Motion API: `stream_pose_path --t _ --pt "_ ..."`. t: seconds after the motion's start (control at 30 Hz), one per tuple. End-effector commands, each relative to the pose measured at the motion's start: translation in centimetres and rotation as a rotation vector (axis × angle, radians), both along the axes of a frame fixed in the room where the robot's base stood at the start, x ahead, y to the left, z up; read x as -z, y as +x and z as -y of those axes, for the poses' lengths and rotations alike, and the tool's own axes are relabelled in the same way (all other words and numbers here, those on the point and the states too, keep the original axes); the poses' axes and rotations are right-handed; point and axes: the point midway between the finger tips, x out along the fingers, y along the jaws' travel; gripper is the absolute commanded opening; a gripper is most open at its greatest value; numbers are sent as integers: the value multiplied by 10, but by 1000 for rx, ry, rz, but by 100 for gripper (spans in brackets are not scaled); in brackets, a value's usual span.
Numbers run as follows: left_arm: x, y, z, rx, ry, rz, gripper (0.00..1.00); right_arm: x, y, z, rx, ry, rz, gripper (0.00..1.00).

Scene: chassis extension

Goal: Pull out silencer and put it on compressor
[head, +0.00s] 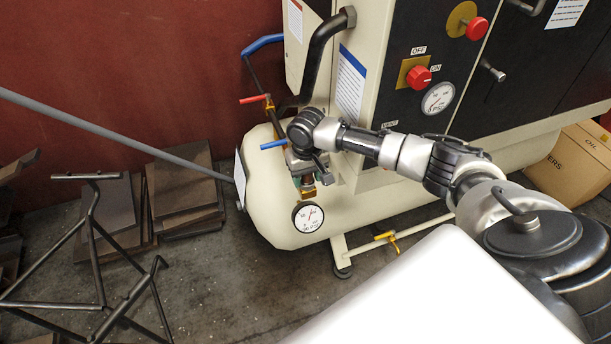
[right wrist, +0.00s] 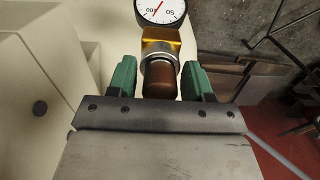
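The compressor is a beige unit with a rounded tank (head: 262,205) and a black-panelled cabinet above it. The silencer (right wrist: 162,80) is a small brown cylinder on a metal and gold fitting below a gauge in the right wrist view. My right gripper (right wrist: 160,82) has its green fingers on either side of the silencer, with narrow gaps visible, so it looks open around it. In the head view the right gripper (head: 302,170) is at the tank's fittings, and my wrist partly hides them. My left gripper is not in view.
Blue (head: 272,145) and red (head: 253,99) valve handles and a tank gauge (head: 308,217) are close to my right gripper. A long grey rod (head: 120,135) reaches in from the left. A metal frame (head: 100,250) and stacked brown plates (head: 183,195) stand on the floor at left.

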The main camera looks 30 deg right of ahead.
Motion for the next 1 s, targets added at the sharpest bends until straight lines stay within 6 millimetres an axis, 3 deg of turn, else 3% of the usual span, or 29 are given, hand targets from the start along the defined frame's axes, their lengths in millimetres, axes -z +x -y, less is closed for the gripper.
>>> stream_pose_path --t 0.03,0.27,0.3,0.5,0.83,1.0 --pt "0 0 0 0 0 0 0 0 0 0 0 0 0 43" --pt "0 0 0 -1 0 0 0 0 0 0 0 0 0 8" --pt "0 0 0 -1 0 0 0 0 0 0 0 0 0 52" --pt "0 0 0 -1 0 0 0 0 0 0 0 0 0 82" --pt "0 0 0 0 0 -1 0 -3 0 0 0 0 1 85" --pt "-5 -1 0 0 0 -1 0 -24 1 0 -1 0 3 85"
